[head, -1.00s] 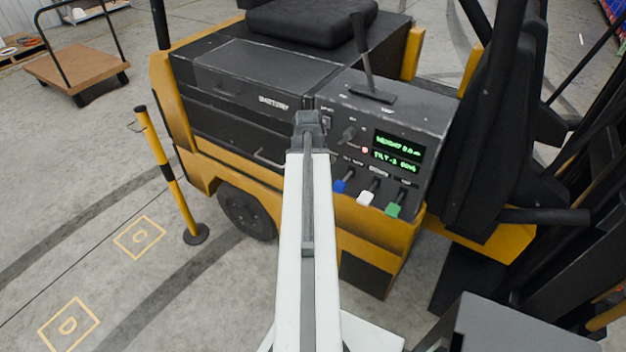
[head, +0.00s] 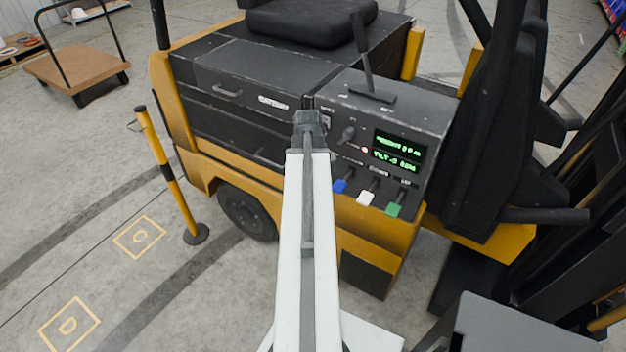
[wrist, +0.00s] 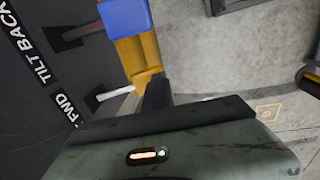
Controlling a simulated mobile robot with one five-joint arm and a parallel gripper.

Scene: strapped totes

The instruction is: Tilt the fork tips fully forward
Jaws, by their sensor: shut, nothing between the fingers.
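The yellow and black truck's control panel (head: 385,125) faces me, with a blue-tipped lever (head: 341,186), a white-tipped lever (head: 365,198) and a green-tipped lever (head: 393,209) in a row. A green-lit display (head: 398,152) above them shows height and tilt lines; its digits are blurred. My gripper (head: 309,122) is shut and empty, left of the levers. In the wrist view, the blue tip (wrist: 125,17) hangs at the top, and a pale rod (wrist: 113,92) lies near the "FWD" and "TILT BACK" labels, beside my shut dark fingers (wrist: 157,92). I cannot tell whether they touch it. The fork tips are not visible.
A tall black lever (head: 362,55) rises from the panel top, and a small knob lever (head: 348,134) sits above the row. A yellow and black post (head: 168,180) stands left of the truck. Open floor (head: 90,190) lies to the left.

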